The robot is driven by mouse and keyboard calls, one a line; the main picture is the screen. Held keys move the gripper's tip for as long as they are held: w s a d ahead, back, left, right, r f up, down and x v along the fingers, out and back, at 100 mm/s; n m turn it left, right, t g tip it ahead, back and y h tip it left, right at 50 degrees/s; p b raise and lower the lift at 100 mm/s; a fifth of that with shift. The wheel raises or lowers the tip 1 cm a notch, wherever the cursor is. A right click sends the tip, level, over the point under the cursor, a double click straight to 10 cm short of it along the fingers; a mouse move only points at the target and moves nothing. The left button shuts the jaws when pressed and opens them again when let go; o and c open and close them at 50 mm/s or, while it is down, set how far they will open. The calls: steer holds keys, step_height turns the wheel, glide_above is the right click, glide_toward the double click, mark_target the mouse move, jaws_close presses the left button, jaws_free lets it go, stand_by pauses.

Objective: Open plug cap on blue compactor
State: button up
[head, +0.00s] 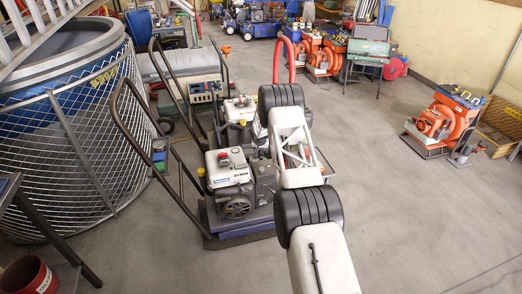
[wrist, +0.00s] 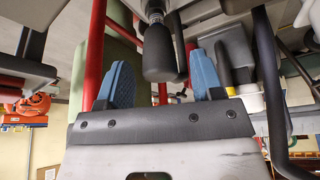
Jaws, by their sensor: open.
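The blue compactor stands in the middle of the head view, with a blue base plate (head: 240,218), a white-topped engine (head: 228,168) and dark looped handles. My arm crosses in front of its right side and hides part of it. I cannot make out the plug cap for certain in either view. In the wrist view my gripper (wrist: 160,62) is open, with two blue fingers apart. A dark rounded cylinder (wrist: 158,52) shows between the fingers; I cannot tell whether they touch it. In the head view my arm hides the fingers.
A similar machine (head: 238,108) stands close behind the compactor. A large blue tub in a wire cage (head: 75,125) is at the left. An orange machine (head: 440,122) stands at the right. The floor (head: 400,200) between is clear. Red tubing (wrist: 95,55) runs beside the left finger.

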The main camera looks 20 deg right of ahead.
steer(key=shift+c, duration=0.2)
jaws_close()
stand_by(0.3)
